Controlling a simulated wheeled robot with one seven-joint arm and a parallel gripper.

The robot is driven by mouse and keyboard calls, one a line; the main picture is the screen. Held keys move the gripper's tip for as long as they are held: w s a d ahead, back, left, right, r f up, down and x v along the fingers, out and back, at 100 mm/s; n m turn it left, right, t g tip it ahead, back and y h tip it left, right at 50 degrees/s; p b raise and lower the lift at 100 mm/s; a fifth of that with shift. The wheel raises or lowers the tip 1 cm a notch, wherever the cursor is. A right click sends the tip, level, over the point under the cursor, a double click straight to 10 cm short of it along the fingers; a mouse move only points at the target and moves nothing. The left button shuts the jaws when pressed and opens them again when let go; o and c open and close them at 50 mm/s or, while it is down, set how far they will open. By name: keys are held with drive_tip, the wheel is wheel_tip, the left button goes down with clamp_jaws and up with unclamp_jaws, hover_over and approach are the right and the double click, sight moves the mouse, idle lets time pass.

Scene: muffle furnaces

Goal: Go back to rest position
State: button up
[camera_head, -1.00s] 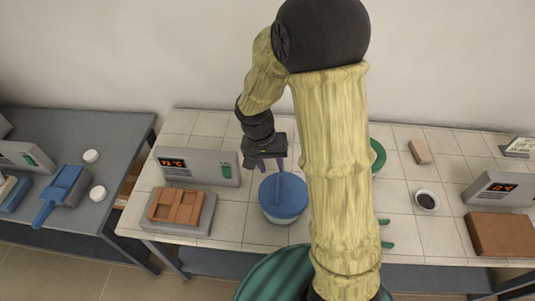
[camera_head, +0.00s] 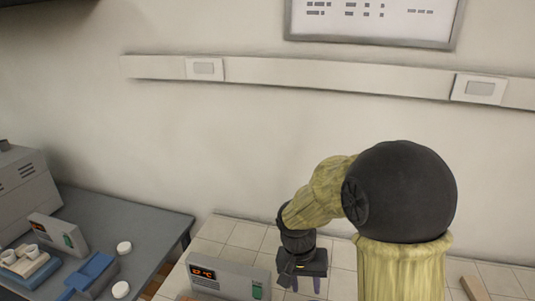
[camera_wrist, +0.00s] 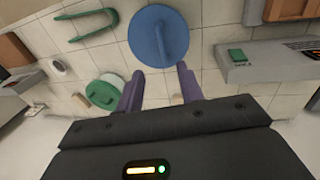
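My gripper (camera_head: 306,284) hangs above the tiled bench near the bottom of the head view. In the wrist view my gripper (camera_wrist: 158,80) has its two purple fingers apart, with nothing between them. A round blue lid (camera_wrist: 158,50) with a raised bar handle lies just beyond the fingertips in the wrist view, apart from them. The lid and its pot are out of the head view.
A hot plate display (camera_head: 204,274) is left of my gripper. A grey table (camera_head: 120,220) stands at the left with white dishes. A green-and-white container (camera_wrist: 104,90) and green handle (camera_wrist: 85,22) lie near the lid. The wall has a rail (camera_head: 330,77).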

drive_tip(key=s+d+r+n+t+y, duration=0.1)
drive_tip(key=s+d+n+t+y, duration=0.1)
drive_tip(key=s, duration=0.6)
drive_tip(key=shift+d+r+n+t, duration=0.2)
drive_tip(key=shift+d+n+t, duration=0.4)
drive_tip(key=shift+d, duration=0.45)
